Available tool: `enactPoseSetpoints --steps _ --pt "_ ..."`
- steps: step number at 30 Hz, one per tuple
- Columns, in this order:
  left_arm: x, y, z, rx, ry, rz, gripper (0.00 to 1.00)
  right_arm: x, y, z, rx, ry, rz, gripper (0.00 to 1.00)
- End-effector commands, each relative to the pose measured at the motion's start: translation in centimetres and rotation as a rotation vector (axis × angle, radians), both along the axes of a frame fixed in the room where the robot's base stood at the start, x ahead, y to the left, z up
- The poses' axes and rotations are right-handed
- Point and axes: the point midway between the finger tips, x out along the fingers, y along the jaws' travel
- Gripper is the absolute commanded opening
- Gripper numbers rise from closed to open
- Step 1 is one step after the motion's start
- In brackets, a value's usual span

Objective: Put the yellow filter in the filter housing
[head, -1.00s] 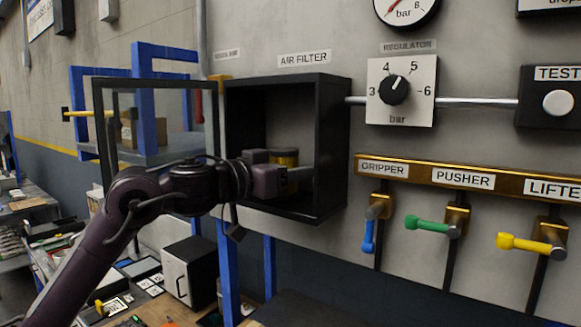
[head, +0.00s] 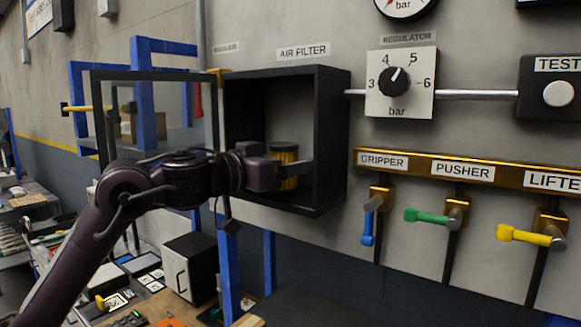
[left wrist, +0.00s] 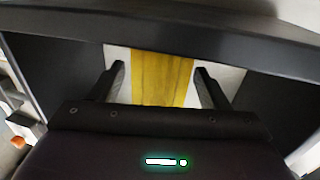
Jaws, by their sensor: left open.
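The yellow filter (head: 284,156) stands upright inside the black filter housing (head: 331,150) under the AIR FILTER label, and has a dark cap. The housing's glass door (head: 165,85) stands open to the left. My left gripper (head: 290,172) is at the housing's opening, in front of the filter, and hides part of it. In the left wrist view my open fingers (left wrist: 160,82) are on either side of the yellow filter (left wrist: 162,78), with a gap at each side. My right gripper is in neither view.
Right of the housing are a regulator knob (head: 395,82), a TEST button (head: 558,103) and blue, green and yellow levers (head: 432,217). Blue frame posts (head: 229,270) stand below the housing. A cluttered bench (head: 150,300) lies at lower left.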

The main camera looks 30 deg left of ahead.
Motion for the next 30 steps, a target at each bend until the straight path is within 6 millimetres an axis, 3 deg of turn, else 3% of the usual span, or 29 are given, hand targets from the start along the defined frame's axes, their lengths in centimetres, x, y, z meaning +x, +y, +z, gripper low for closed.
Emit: enactPoseSetpoints --steps 1,6,15,30 --pt "-0.8 0.4 -0.7 0.004 -0.001 0.003 0.69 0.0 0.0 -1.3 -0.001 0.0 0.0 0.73" --pt "-4.4 1.7 -1.0 0.006 -0.001 0.004 0.69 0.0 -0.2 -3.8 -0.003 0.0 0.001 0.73" --pt "-9.2 3.5 -0.6 0.002 0.0 0.002 0.69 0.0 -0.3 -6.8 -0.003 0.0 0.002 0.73" --pt "-10.2 3.8 -0.2 0.001 0.002 0.0 0.69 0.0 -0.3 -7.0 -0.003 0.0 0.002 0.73"
